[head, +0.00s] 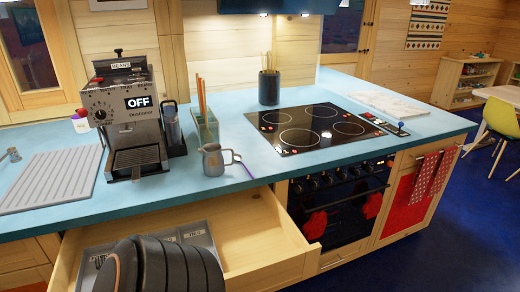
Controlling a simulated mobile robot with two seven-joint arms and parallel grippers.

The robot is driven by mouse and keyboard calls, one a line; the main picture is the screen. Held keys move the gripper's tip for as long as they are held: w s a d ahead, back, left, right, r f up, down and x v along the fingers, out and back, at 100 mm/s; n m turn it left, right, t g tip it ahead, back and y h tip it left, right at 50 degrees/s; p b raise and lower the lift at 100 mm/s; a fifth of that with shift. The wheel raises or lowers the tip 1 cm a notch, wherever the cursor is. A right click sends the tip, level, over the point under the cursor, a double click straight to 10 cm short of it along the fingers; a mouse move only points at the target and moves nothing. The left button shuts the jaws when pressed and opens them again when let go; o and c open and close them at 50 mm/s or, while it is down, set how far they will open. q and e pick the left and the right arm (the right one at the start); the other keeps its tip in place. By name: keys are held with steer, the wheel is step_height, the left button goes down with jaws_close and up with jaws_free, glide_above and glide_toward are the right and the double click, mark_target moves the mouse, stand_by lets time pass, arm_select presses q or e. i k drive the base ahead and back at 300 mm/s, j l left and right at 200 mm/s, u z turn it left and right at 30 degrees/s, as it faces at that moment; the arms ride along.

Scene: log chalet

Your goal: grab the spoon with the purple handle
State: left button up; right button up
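A thin purple handle (246,169) lies on the blue worktop just right of the small grey metal jug (213,160). It looks like the spoon's handle. The rest of the spoon is hard to make out, and I cannot tell whether it touches the jug. Neither of my grippers can be made out in the head view. A dark ribbed rounded form, which seems to be part of me, fills the bottom left over the drawer.
A wooden drawer (262,235) stands open below the worktop, holding a grey tray (195,236). The black hob (318,126) lies to the right. Worktop between jug and hob is mostly clear.

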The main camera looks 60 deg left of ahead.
mark_target(237, 157)
steer(key=i+u, duration=0.25)
steer(key=i, duration=0.4)
steer(key=i+l+u, duration=0.1)
steer(key=i+u, duration=0.2)
steer(key=i, duration=0.35)
steer(key=i+u, duration=0.35)
steer(key=i, duration=0.25)
steer(key=i+u, duration=0.4)
steer(key=i, duration=0.2)
steer(key=i+u, duration=0.15)
steer(key=u, duration=0.25)
steer(key=i+l+u, duration=0.1)
steer(key=u, duration=0.35)
steer(key=i+l+u, duration=0.15)
steer(key=u, duration=1.75)
